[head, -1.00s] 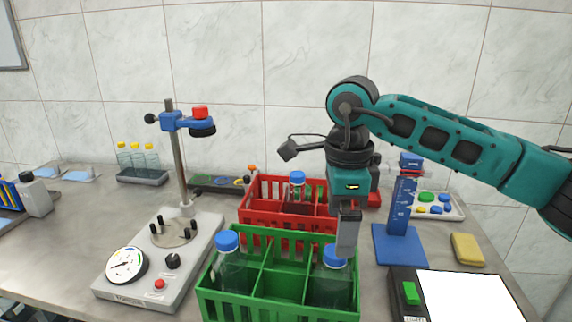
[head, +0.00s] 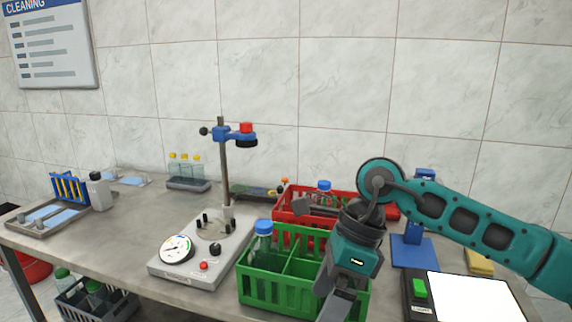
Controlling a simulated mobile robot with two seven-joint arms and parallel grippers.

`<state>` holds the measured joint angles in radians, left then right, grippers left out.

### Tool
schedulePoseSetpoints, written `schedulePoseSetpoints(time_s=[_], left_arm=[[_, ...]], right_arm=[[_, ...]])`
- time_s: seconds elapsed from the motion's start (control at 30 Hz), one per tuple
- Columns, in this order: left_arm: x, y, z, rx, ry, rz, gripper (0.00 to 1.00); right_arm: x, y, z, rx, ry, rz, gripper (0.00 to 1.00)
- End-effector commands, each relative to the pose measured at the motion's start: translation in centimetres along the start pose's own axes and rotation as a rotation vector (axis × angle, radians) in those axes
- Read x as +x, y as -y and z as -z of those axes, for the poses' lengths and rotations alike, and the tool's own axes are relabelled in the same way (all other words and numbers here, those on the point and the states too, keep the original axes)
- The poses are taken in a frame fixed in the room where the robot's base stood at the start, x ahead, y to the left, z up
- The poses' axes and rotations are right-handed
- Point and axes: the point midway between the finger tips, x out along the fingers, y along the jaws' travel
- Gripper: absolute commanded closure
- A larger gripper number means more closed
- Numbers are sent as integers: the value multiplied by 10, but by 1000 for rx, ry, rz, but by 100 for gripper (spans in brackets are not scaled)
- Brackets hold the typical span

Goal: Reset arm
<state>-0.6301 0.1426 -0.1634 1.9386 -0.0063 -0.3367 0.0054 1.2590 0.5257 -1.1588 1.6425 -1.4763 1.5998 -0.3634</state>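My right arm comes in from the right. Its teal and dark gripper (head: 340,303) hangs in front of the right part of the green crate (head: 266,288) and covers some of it. The fingers point down toward the lower edge of the picture, and I cannot tell whether they are open or shut. A blue-capped bottle (head: 263,240) stands in the left part of the green crate. The red crate (head: 290,205) is behind it, with another blue-capped bottle (head: 323,191) in it, partly hidden by my arm. My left gripper is not in view.
A capping stand (head: 225,165) with a dial base stands left of the crates. A blue stand (head: 413,250) and a box with a green switch (head: 420,290) are at the right. Yellow-capped bottles (head: 185,172) stand at the back. The left-middle tabletop is clear.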

Motion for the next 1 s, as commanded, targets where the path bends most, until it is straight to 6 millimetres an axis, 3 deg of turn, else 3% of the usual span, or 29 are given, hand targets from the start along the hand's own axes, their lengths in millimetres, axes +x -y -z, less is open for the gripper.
schedulePoseSetpoints(time_s=[0.1,0.2,0.37,0.53,0.67,0.77,0.87,1.0], left_arm=[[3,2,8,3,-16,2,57],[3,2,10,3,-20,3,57],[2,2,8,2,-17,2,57],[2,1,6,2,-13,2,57],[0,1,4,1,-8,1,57],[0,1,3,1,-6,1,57],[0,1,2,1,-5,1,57],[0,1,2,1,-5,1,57]], right_arm=[[30,-30,-33,36,215,-163,1],[43,-56,-64,109,431,-319,1],[36,-83,-106,322,803,-590,1],[15,-73,-118,655,1165,-858,1],[7,-44,-100,977,1411,-1040,1],[14,-16,-69,1259,1575,-1161,1],[36,10,-25,1572,1716,-1259,1],[88,28,51,2056,1865,-1353,1]])
